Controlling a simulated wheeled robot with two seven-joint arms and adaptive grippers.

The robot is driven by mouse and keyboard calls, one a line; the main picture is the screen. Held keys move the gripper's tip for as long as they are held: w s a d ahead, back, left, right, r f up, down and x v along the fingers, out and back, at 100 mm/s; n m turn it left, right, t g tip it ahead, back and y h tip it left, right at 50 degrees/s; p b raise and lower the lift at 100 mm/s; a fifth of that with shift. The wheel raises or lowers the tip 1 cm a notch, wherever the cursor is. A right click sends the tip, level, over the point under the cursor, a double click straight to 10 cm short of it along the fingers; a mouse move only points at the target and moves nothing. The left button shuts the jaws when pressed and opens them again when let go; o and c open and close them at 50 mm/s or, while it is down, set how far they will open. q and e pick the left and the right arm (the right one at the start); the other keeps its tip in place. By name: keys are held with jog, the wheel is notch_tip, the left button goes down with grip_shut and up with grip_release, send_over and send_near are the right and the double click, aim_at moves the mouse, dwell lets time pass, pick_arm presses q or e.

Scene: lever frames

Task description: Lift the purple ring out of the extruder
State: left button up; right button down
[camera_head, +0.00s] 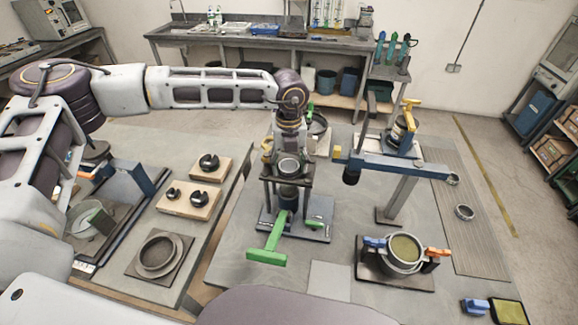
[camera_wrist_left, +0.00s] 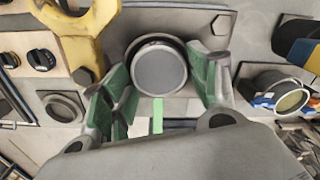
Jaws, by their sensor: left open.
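The extruder (camera_head: 300,212) stands mid-table, a dark upright frame on a grey base plate with a green T-handle (camera_head: 268,256) at its front. A round rim, greyish rather than clearly purple, sits at its top (camera_head: 289,167) and I take it as the ring. In the left wrist view a round grey end with a dark rim (camera_wrist_left: 158,68) lies between the fingers. My left gripper (camera_wrist_left: 163,80) is open, pointing down above the extruder, its green-padded fingers on either side of that rim. Contact is not clear. My right gripper is not in view.
A blue lever arm (camera_head: 390,165) on a post stands close to the right of the extruder. A round mould (camera_head: 378,262) with blue and orange clamps sits front right. Boards with black knobs (camera_head: 188,200) lie to the left.

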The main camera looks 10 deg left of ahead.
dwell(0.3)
pick_arm(q)
jog(key=c, duration=0.8)
notch_tip(320, 180, up, 10)
jog(key=shift+b, duration=1.1)
